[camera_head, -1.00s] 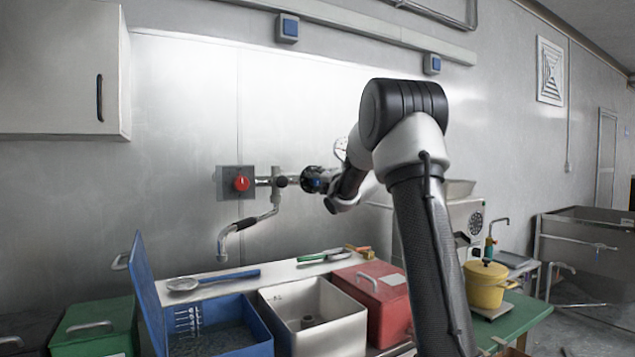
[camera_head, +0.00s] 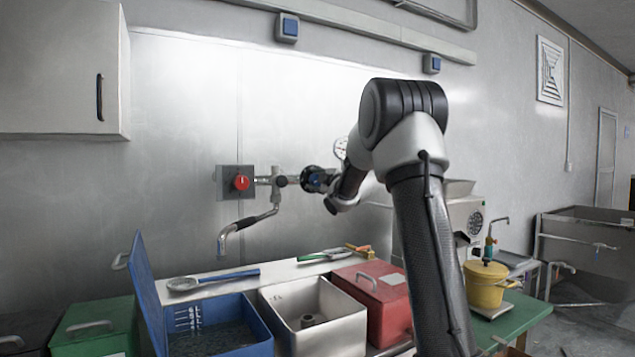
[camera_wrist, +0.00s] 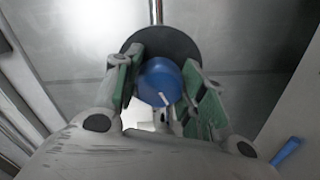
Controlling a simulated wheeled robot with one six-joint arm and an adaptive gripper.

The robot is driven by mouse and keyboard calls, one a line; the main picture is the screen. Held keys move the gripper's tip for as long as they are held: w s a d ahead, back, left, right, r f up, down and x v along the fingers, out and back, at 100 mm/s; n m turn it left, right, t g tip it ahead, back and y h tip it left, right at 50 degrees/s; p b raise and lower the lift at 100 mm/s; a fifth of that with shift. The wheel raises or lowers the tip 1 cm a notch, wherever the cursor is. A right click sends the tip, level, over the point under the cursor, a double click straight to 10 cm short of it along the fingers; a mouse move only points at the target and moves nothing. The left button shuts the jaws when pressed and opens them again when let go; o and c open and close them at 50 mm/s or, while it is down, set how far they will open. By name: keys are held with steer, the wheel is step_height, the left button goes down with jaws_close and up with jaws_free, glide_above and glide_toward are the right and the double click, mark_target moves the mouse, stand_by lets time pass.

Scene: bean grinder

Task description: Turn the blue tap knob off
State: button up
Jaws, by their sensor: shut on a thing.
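The blue tap knob (camera_wrist: 160,82) sits between my gripper's two green-padded fingers in the wrist view, in front of a dark round plate (camera_wrist: 184,48). A white line marks the knob's face and runs at a slant. My gripper (camera_wrist: 163,92) is shut on the knob. In the head view my gripper (camera_head: 314,180) is at the right end of the wall tap's pipe, and the knob is mostly hidden behind it. The red knob (camera_head: 241,183) is at the pipe's left end, clear of my gripper. The spout (camera_head: 240,226) hangs down to the left.
A pressure gauge (camera_head: 341,148) is beside my wrist. Below are an open blue bin (camera_head: 262,335), a steel sink box (camera_head: 345,318) and a red box (camera_head: 385,300).

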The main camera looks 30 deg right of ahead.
steer(key=m, duration=0.7)
steer(key=shift+f, duration=0.15)
steer(key=m, duration=0.6)
steer(key=shift+a+m, duration=0.1)
steer(key=shift+m, duration=0.3)
steer(key=m, duration=0.9)
steer(key=shift+a, duration=0.1)
steer(key=shift+f, duration=0.1)
steer(key=o, duration=1)
steer(key=shift+o, duration=0.2)
steer(key=s, duration=1.2)
steer(key=shift+d, duration=0.2)
